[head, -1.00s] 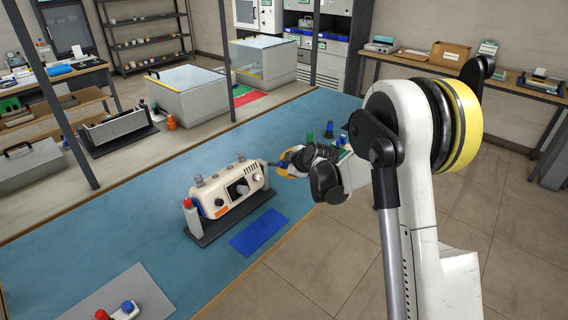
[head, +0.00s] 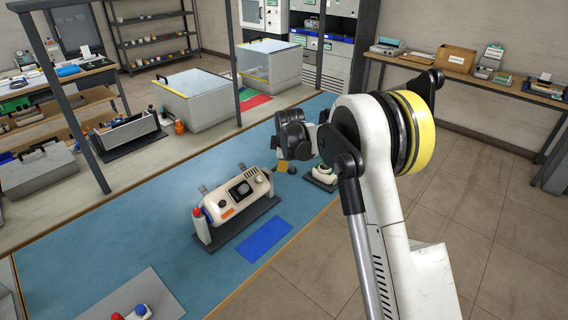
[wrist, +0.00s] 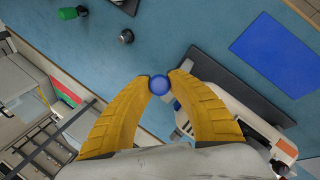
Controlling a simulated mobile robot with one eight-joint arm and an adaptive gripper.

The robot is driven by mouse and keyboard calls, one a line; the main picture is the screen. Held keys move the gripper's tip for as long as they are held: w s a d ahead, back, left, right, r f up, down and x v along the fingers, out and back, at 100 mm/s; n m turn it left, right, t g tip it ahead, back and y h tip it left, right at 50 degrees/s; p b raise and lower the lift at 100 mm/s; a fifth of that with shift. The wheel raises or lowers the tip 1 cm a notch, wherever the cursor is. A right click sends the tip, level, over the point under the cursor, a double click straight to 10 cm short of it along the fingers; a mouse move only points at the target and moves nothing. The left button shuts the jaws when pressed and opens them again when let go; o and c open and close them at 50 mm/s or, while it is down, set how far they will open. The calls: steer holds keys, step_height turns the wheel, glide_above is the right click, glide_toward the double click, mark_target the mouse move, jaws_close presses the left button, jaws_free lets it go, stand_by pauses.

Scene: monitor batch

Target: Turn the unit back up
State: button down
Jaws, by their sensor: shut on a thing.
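My gripper (head: 282,168) is at the unit's right end. In the wrist view, my yellow fingers (wrist: 159,85) are shut on a round blue knob (wrist: 159,84). The unit also shows there, lower right (wrist: 240,124), partly hidden by the right finger. How the knob joins the unit is hidden.
A flat blue mat (head: 265,238) lies in front of the stand. A grey plate (head: 165,296) with red and blue knobs lies lower left. Clear-lidded boxes (head: 192,107) stand behind.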

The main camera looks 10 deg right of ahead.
steer(key=shift+w+a+r+g+h+p, duration=0.4)
steer(key=shift+w+g+h+p, duration=0.15)
steer(key=shift+g, duration=0.1)
steer(key=shift+w+a+r+g+h+p, duration=0.35)
steer(key=shift+w+g+h+p, duration=0.1)
steer(key=shift+g+p, duration=0.15)
steer(key=shift+w+a+r, duration=0.2)
steer(key=shift+w+a, duration=0.05)
steer(key=shift+w, duration=0.15)
steer(key=shift+w+a+r+p, duration=0.1)
steer(key=shift+w+a+p, duration=0.45)
steer(key=shift+w, duration=0.35)
steer(key=shift+w+a, duration=0.15)
steer(key=shift+a, duration=0.05)
steer(key=c, duration=1.2)
jaws_free()
steer(key=shift+r, duration=0.1)
steer(key=v, duration=1.1)
steer(key=shift+r, duration=0.4)
